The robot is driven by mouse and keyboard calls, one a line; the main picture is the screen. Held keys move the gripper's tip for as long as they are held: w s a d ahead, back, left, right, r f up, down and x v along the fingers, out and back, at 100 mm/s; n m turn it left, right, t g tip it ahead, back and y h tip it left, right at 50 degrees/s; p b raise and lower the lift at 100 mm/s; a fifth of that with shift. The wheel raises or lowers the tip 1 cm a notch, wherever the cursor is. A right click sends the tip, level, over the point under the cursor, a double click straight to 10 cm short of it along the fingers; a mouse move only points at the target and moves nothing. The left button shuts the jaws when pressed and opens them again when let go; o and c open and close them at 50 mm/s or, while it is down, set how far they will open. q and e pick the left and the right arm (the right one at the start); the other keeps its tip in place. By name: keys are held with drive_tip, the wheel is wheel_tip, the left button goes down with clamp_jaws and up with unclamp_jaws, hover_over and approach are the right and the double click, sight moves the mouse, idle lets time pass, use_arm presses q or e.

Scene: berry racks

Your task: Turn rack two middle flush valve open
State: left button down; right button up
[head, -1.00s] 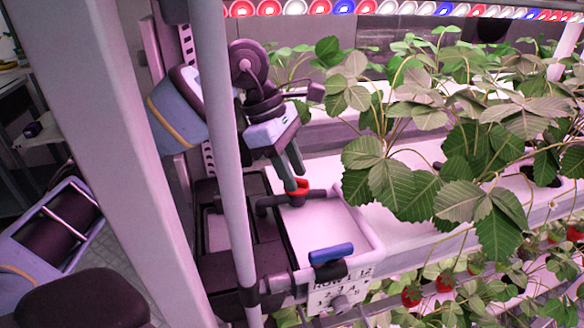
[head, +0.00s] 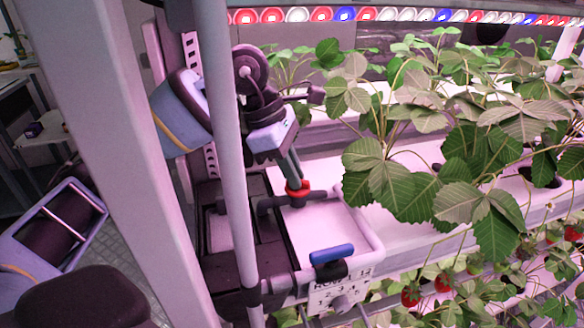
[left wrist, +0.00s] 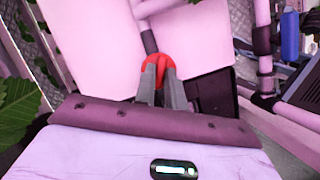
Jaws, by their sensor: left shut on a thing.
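The red valve handle (head: 299,190) sits on a dark pipe fitting (head: 284,201) at the near end of a white trough. It also shows in the left wrist view (left wrist: 156,60). My left gripper (head: 295,180) reaches down from above and is shut on the red handle. In the left wrist view its two fingers (left wrist: 161,82) lie on either side of the red handle and hide part of it.
A blue handle (head: 332,254) sits at the trough's front corner, above a white row label (head: 338,290). A pale upright pole (head: 232,200) stands in front of my left arm. Strawberry leaves (head: 400,190) hang close on the right.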

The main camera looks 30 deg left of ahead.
use_arm(q)
drive_tip(key=n, duration=0.1)
drive_tip(key=n+t+p, duration=0.1)
drive_tip(key=n, duration=0.1)
drive_tip(key=shift+s+d+r, duration=0.1)
drive_tip(key=shift+s+r, duration=0.1)
drive_tip(key=shift+f+n+t+y+p, duration=0.1)
drive_tip(key=shift+n+t+y+p, duration=0.55)
drive_tip(key=shift+n, duration=0.65)
use_arm(e)
drive_tip(key=r, duration=0.1)
drive_tip(key=w+r, duration=0.1)
drive_tip(key=r, duration=0.1)
drive_tip(key=shift+w+d+r+t, duration=0.1)
drive_tip(key=shift+w+d+t, duration=0.1)
drive_tip(key=shift+t, duration=0.1)
use_arm(q)
drive_tip(key=shift+f, duration=0.1)
use_arm(e)
drive_tip(key=shift+w+r, duration=0.15)
drive_tip(key=shift+w, duration=0.15)
use_arm(q)
drive_tip(key=c, duration=1.5)
unclamp_jaws()
drive_tip(key=shift+o, duration=0.2)
use_arm(e)
drive_tip(key=shift+w, duration=0.1)
